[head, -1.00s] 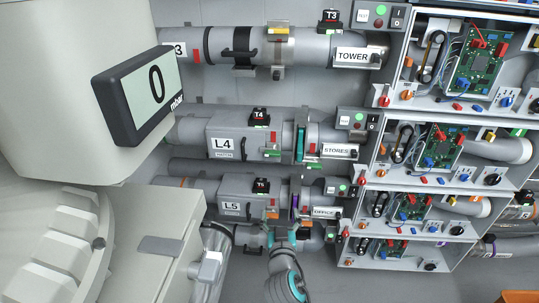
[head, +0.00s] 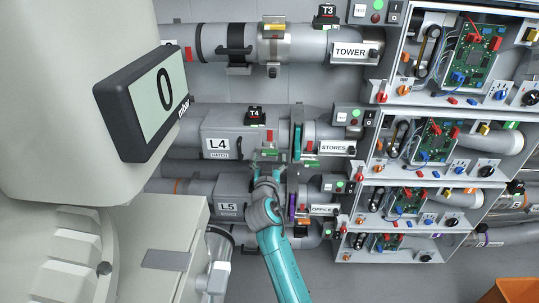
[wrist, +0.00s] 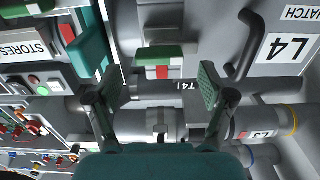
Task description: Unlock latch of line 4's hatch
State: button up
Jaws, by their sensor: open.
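Line 4's hatch (head: 222,143) is a grey box marked L4 on the pipe in the head view. Its label also shows upside down at the right of the wrist view (wrist: 287,47). A small latch-like piece with green and red parts (wrist: 160,53) sits by the hatch; it shows small in the head view (head: 270,152). My gripper (head: 266,168) is just below this piece in the head view. In the wrist view my gripper (wrist: 160,90) is open and empty, its fingers spread to either side of the green and red piece, with no clear contact.
Line 5's hatch (head: 228,209) lies just below, beside my arm. A teal upright plate (head: 297,130) stands right of the latch, near the STORES label (head: 334,147). A black T4 tag (head: 255,117) is above. Cabinets with circuit boards (head: 435,140) fill the right.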

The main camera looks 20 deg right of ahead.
aim_at(267, 152)
jog(key=shift+x, duration=1.4)
jog(key=c, duration=1.2)
jog(key=shift+o, duration=0.2)
